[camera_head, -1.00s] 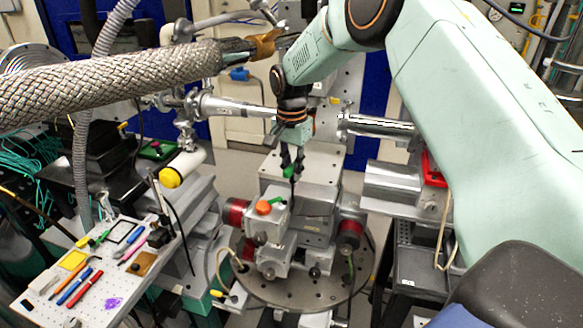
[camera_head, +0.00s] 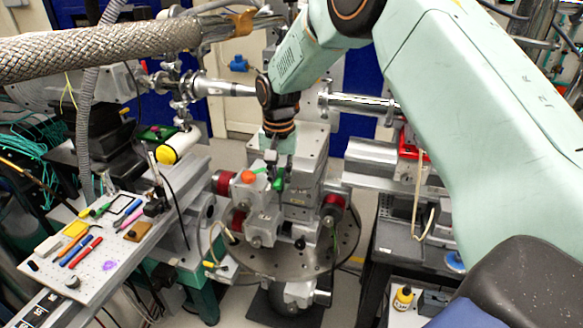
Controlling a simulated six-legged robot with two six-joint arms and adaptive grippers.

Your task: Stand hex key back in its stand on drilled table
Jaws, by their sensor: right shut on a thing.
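My right gripper (camera_head: 279,172) hangs downward at the middle of the head view, in front of the metal stage stack. It is shut on a small green-handled piece (camera_head: 279,184), which looks like the hex key; its thin shaft is hard to make out here. The drilled table (camera_head: 119,266) is the pale perforated board at the lower left, well to the left of the gripper. A small dark block (camera_head: 154,208) at its right edge may be the stand; I cannot tell for sure. My left gripper is not in view.
Pens, a yellow pad (camera_head: 76,228) and a brown block (camera_head: 138,231) lie on the board. An orange knob (camera_head: 248,177) sits just left of the gripper. A round perforated plate (camera_head: 270,262) lies below. A braided hose (camera_head: 100,50) crosses the upper left.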

